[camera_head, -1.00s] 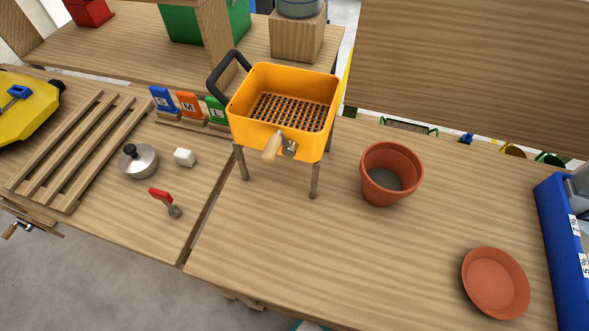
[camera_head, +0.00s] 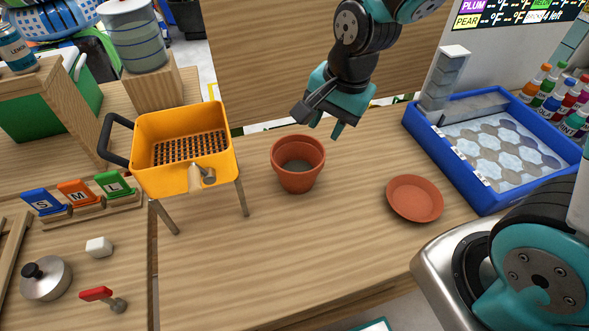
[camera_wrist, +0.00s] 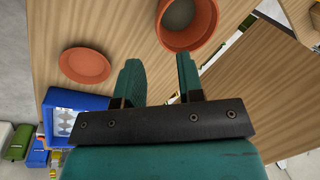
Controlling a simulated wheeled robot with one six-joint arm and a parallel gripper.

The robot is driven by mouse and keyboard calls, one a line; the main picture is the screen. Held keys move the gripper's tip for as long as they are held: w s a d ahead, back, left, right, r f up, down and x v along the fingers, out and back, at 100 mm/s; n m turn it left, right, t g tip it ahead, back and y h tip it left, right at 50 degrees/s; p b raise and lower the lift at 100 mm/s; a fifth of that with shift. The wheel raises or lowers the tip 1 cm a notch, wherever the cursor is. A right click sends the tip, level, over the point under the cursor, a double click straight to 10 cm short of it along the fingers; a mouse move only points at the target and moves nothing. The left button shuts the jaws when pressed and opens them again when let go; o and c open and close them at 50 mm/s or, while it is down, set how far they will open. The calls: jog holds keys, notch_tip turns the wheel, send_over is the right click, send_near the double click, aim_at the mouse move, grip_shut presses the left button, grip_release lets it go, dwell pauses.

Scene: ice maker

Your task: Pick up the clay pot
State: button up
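The terracotta clay pot (camera_head: 297,180) stands upright on the wooden table, between the yellow basket and the clay saucer, and looks empty. In the wrist view the pot (camera_wrist: 203,38) is at the top, just beyond the right fingertip. My gripper (camera_head: 325,118) is above the table, up and to the right of the pot in the head view. In the wrist view my gripper (camera_wrist: 160,68) shows two teal fingers apart with nothing between them.
A yellow-orange basket on legs (camera_head: 220,148) stands left of the pot. A clay saucer (camera_head: 414,200) lies to the right, also in the wrist view (camera_wrist: 84,65). A blue tray (camera_head: 447,153) is farther right. A wooden panel (camera_head: 262,55) rises behind. Table in front of the pot is clear.

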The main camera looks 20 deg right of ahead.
notch_tip(320, 180, down, 4)
jog(key=w+d+m+h, duration=0.1)
jog(key=w+d+m, duration=0.1)
jog(key=w+m, duration=0.15)
jog(key=p, duration=0.2)
send_over(313, 177)
jog(key=f, duration=1)
jog(key=shift+s+d+f, duration=0.15)
jog(key=shift+s+f, duration=0.15)
jog(key=shift+s, duration=0.1)
jog(key=shift+w+f+p, duration=0.2)
jog(key=shift+f+p, duration=0.35)
jog(key=shift+f, duration=0.9)
jog(key=shift+w+f+p, duration=0.2)
jog(key=shift+f+p, duration=0.35)
jog(key=shift+f, duration=0.9)
grip_shut()
